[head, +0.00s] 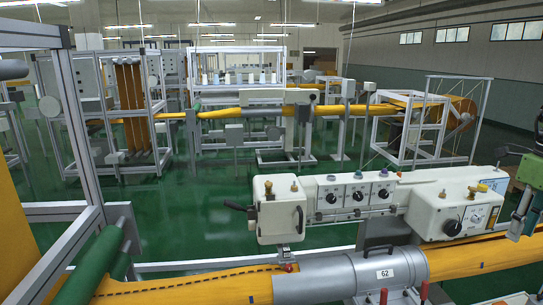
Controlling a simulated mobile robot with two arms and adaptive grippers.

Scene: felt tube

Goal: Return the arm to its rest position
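My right gripper (520,222) shows at the right edge of the head view, beside the right end of the white control unit. It has grey fingers below a green part and is partly cut off by the frame. I cannot tell whether its fingers are open or shut, and I see nothing clearly held in it. My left gripper is not in view.
A white control unit (346,196) with knobs and gauges stands in front. Below it, a yellow felt tube (200,287) runs through a grey cylinder (335,277) labelled 62. An aluminium frame (82,125) stands at left. Green floor (180,225) lies open behind.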

